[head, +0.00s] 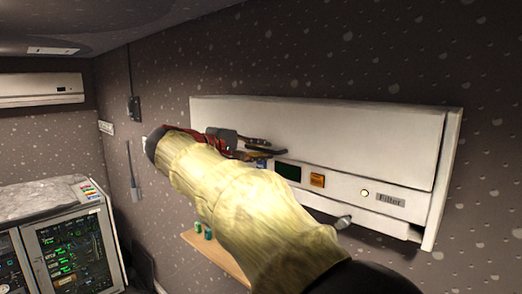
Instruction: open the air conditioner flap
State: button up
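A long white wall unit (330,125), which looks like an air conditioner, hangs on the dark right wall. A large plain panel covers its upper front; below a seam is a strip with a dark display, an orange button and a "Filter" label (391,200). The panel looks closed against the body. My gripper (266,146) is in front of the unit's left half, near the seam. Its dark fingers point right; whether they touch the panel or are open is unclear. My pale arm hides the unit's lower left part.
A second white unit (40,90) hangs on the far left wall. Monitors (75,250) with lit screens stand at lower left. A wooden shelf (215,257) with small green items sits below the right unit, partly behind my arm.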

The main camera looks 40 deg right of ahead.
grip_shut()
dwell(0.7)
